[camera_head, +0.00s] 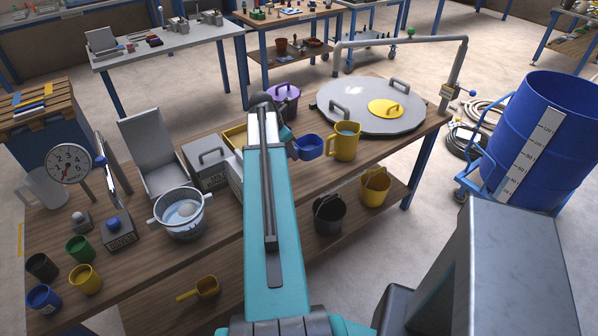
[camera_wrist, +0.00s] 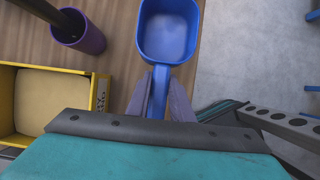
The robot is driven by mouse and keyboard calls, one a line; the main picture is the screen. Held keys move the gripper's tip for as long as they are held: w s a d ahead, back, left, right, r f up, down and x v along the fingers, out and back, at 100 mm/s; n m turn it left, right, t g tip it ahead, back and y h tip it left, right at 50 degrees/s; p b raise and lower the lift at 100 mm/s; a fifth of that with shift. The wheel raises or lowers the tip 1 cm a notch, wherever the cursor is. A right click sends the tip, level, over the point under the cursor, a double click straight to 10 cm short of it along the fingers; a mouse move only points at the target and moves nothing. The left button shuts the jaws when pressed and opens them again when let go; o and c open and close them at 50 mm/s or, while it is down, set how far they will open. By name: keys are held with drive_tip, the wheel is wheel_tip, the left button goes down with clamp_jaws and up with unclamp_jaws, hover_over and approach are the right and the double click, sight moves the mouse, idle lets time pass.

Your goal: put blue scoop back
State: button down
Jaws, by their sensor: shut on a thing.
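The scoop appears over the long edge of the wooden bench, with floor to the right. In the head view my arm largely hides my gripper (camera_head: 290,143).
A yellow box (camera_wrist: 57,92) and a purple container (camera_wrist: 82,33) with a dark rod lie left of the scoop. A large round lid (camera_head: 370,103) is behind. A yellow scoop (camera_head: 199,290), black bucket (camera_head: 329,212) and yellow bucket (camera_head: 374,186) sit on the lower shelf.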

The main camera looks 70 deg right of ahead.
drive_tip(key=shift+f+p, duration=0.7)
drive_tip(key=shift+f, duration=2.05)
drive_tip(key=shift+f, duration=0.1)
drive_tip(key=shift+f+p, duration=0.55)
drive_tip(key=shift+f, duration=1.25)
drive_tip(key=shift+f, duration=0.1)
drive_tip(key=c, duration=1.6)
unclamp_jaws()
drive_tip(key=shift+o, duration=0.2)
drive_tip(key=shift+r, duration=0.2)
drive_tip(key=shift+b+v, duration=1.8)
drive_tip(key=shift+v, duration=4.15)
